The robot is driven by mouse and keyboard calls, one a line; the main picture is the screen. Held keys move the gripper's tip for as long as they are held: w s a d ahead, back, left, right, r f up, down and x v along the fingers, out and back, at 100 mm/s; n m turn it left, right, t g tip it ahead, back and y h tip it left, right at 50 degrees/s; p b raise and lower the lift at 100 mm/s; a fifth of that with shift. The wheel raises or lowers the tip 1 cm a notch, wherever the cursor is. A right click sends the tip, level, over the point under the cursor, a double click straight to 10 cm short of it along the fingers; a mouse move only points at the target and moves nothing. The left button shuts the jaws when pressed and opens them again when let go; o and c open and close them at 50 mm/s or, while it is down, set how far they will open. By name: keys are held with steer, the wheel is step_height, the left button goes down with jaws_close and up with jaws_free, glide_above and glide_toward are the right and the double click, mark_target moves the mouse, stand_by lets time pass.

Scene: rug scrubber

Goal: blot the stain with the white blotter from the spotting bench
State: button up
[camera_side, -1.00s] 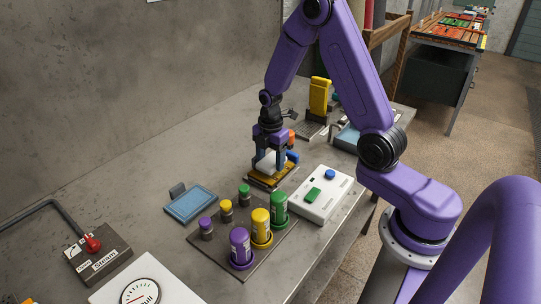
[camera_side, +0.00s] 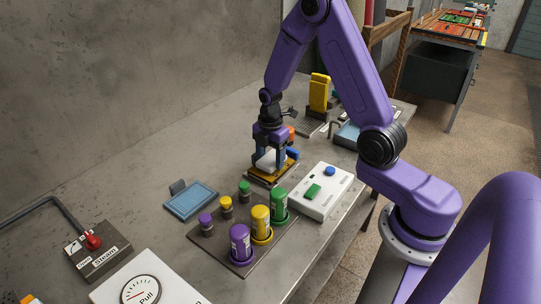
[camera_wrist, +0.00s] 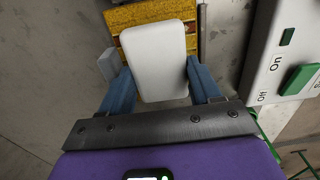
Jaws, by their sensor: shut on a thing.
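My gripper (camera_side: 268,162) is over the middle of the bench, its blue fingers pointing down. It is shut on the white blotter (camera_wrist: 158,60), a pale rounded block. The blotter also shows between the fingers in the side view (camera_side: 266,161). Below and behind it is a yellow piece (camera_side: 264,177) with a dark edge; its worn, speckled surface also shows at the top of the wrist view (camera_wrist: 150,12). I cannot tell whether the blotter touches it.
A white control box (camera_side: 323,194) with green and blue buttons stands close on the right. In front, a dark tray (camera_side: 222,252) holds several purple, yellow and green bottles. A blue pad (camera_side: 191,200) lies left. A yellow upright stand (camera_side: 319,92) is behind. Bare bench lies left of the gripper.

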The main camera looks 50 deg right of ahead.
steer(key=shift+f, duration=0.4)
stand_by(0.7)
steer(key=shift+s+f, duration=0.1)
steer(key=shift+s, duration=0.1)
stand_by(2.4)
stand_by(0.4)
steer(key=shift+w+r, duration=0.2)
steer(key=shift+r, duration=3.4)
steer(key=shift+d, duration=0.1)
